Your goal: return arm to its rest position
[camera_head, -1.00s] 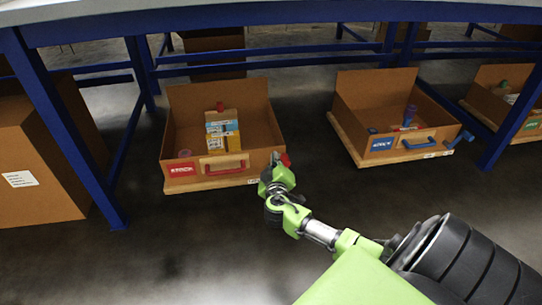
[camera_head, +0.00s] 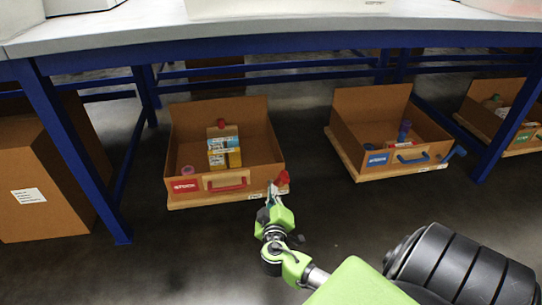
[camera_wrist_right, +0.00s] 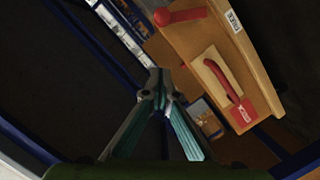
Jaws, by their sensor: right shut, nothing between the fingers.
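My right arm (camera_head: 345,285) reaches forward from the lower right in the head view. Its gripper (camera_head: 272,190) is by the front right corner of the left cardboard drawer box (camera_head: 225,185); whether they touch is unclear. In the right wrist view the gripper (camera_wrist_right: 158,82) has its fingertips together with nothing between them. A red latch-like piece (camera_head: 282,178) is at the box's corner close to the gripper; it also shows in the wrist view (camera_wrist_right: 180,15). The box's red handle (camera_wrist_right: 222,75) lies to the right of the fingers there. My left gripper is not in view.
A blue-framed table (camera_head: 270,45) with a grey top stands above the boxes. A second box (camera_head: 375,105) with a blue handle is to the right, another at far right. A large carton (camera_head: 40,185) is at left. The dark floor in front is clear.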

